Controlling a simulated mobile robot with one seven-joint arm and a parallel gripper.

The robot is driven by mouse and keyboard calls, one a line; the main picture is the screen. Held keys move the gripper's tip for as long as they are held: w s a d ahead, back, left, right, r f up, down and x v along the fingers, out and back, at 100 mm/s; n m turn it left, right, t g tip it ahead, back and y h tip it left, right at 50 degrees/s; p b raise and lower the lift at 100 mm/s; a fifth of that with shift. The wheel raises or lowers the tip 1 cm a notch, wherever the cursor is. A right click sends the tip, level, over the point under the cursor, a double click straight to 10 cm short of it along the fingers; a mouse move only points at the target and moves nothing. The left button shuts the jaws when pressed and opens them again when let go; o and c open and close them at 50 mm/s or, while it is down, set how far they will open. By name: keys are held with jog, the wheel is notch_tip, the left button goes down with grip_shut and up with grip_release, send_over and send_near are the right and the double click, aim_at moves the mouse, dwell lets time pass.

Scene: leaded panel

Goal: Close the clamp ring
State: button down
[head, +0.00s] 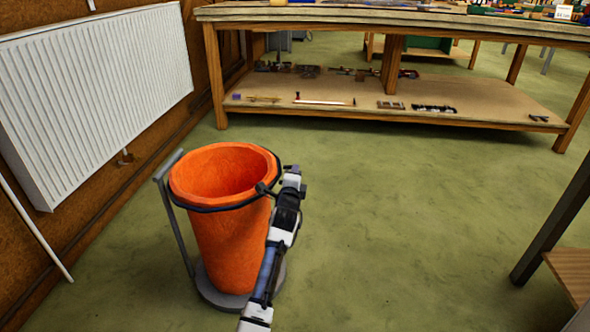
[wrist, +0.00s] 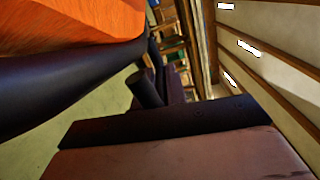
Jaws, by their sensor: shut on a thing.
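The clamp ring (head: 222,209) is a dark band around an orange bin or bag (head: 235,245), just below its open top. It also shows in the wrist view as a thick dark tube (wrist: 65,85) across the left, close to the orange wall (wrist: 70,22). My gripper (head: 276,186) is at the right side of the rim, shut on a dark handle part of the ring. A short dark peg (wrist: 146,90) stands out near the ring in the wrist view. The exact grip is hidden, and I cannot tell whether the ring's ends meet.
The bin stands on a round grey base (head: 217,297) with a grey upright post (head: 176,225) on its left. A white radiator (head: 95,85) hangs on the left wall. A wooden workbench (head: 390,30) stands behind, with tools on its lower shelf.

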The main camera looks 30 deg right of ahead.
jog(key=shift+f+m+b, duration=0.4)
jog(key=shift+f+b, duration=0.2)
jog(key=shift+f, duration=1.1)
jog(key=shift+f, duration=0.1)
jog(key=c, duration=1.5)
grip_release()
jog(key=shift+w+a, duration=0.1)
jog(key=shift+o, duration=0.2)
